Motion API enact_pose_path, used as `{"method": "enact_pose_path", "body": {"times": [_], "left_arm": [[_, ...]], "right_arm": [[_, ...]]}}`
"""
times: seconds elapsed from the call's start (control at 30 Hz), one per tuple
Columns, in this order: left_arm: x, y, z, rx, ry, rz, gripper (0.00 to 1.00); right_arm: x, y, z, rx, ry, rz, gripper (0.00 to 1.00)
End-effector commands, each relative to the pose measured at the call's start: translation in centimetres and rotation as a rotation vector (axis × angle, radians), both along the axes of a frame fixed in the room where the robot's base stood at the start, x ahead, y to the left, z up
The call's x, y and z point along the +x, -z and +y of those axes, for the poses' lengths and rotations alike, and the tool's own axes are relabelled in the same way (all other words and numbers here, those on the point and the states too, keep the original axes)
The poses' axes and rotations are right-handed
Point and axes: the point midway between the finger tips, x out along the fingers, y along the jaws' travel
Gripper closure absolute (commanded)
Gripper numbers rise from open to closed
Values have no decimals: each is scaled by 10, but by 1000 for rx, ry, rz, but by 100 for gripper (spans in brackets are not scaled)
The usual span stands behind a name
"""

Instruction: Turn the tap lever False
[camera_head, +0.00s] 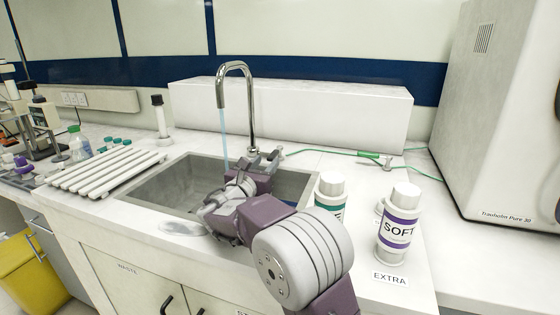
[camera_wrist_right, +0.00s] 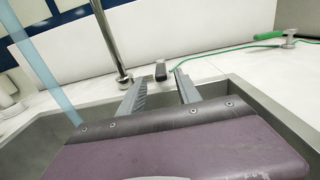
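The chrome tap (camera_head: 250,95) stands behind the sink, and its column also shows in the right wrist view (camera_wrist_right: 108,38). A blue stream of water (camera_head: 224,135) falls from its spout; it crosses the left of the wrist view (camera_wrist_right: 45,75). A small dark-ended piece, apparently the tap lever (camera_wrist_right: 160,71), sits right of the tap base. My right gripper (camera_wrist_right: 160,80) is open, with its two fingers apart and the lever seen between and just beyond their tips. I cannot tell whether they touch it. In the head view my right gripper (camera_head: 264,156) hides the lever. My left gripper is out of view.
The grey sink (camera_head: 150,190) lies below my right arm. A white ribbed rack (camera_head: 105,172) is at its left. A purple-labelled SOFT bottle (camera_head: 398,225) and a green-labelled bottle (camera_head: 330,190) stand at the right. A green hose (camera_head: 330,152) runs along the back.

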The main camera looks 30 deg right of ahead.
Motion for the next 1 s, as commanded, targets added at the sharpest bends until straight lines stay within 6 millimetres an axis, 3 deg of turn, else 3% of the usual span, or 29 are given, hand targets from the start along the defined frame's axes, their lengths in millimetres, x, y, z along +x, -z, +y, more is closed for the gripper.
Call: {"method": "enact_pose_path", "body": {"times": [0.17, 0.53, 0.87, 1.0], "left_arm": [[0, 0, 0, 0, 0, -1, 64], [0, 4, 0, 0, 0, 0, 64], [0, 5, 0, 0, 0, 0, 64], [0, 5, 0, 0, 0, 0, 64]], "right_arm": [[9, -1, -12, 1, 3, 0, 60], [53, -1, -64, 3, 3, 0, 60], [59, -2, -69, 2, 0, 1, 60], [59, -2, -69, 2, 0, 1, 93]]}}
